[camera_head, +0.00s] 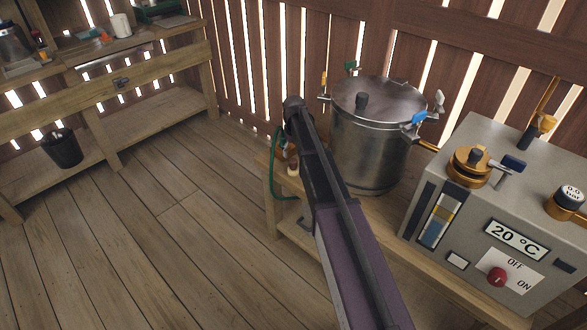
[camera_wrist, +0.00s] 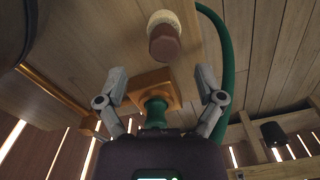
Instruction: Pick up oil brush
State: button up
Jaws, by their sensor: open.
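No thing in view is clearly marked as the oil brush. A brown piece with a round cream end (camera_wrist: 164,38), brush-like in look, shows in the wrist view just beyond my gripper (camera_wrist: 161,82). A small cream and brown thing (camera_head: 293,168) shows beside the table edge in the head view. In the head view, my arm hides most of this spot.
A green hose (camera_wrist: 235,60) curves close to the right finger. A steel pot (camera_head: 365,145) stands on the low wooden table, left of a grey control box (camera_head: 470,245). A workbench (camera_head: 100,90) and a dark bucket (camera_head: 62,150) are at the left. The floor between is clear.

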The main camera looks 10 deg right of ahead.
aim_at(293, 160)
jog(key=shift+f, duration=0.1)
jog(key=f+b, duration=0.3)
jog(key=shift+s+a+f, duration=0.1)
jog(key=shift+s+a, duration=0.1)
jog(key=shift+s, duration=0.05)
jog(key=shift+f+b, duration=0.95)
jog(key=shift+b, duration=0.15)
grip_shut()
